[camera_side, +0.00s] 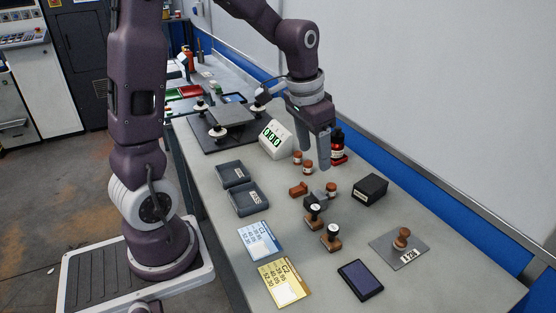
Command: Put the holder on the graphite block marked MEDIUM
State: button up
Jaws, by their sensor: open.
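My gripper (314,157) is open and empty. It points down above the bench, over several small brown pieces. Two dark grey blocks, a rear one (231,172) and a front one (245,196), lie left of it with small white labels. I cannot read the labels, so I cannot tell which is MEDIUM. A black block (371,188) with a pale label lies to the right. I cannot tell for sure which thing is the holder. Two upright pieces with brown bases and black, white-topped knobs, a rear one (314,212) and a front one (331,238), stand in front of my gripper.
A grey plate (390,257) bears a brown knob (401,238). A blue card (258,240), a yellow card (284,283) and a dark pad (360,280) lie in front. Bare bench (450,285) shows front right.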

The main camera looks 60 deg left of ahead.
jog(key=s+d+r+t, duration=0.1)
jog(key=s+d+r, duration=0.5)
jog(key=s, duration=0.3)
jog(key=shift+s+r+t, duration=0.3)
jog(key=shift+s+r, duration=0.05)
jog(key=shift+r, duration=0.05)
jog(key=shift+o, duration=0.4)
jog(key=s+d+t, duration=0.1)
jog(key=s+d, duration=0.1)
jog(key=s, duration=0.7)
jog(key=shift+s+d+r, duration=0.25)
jog(key=shift+d, duration=0.1)
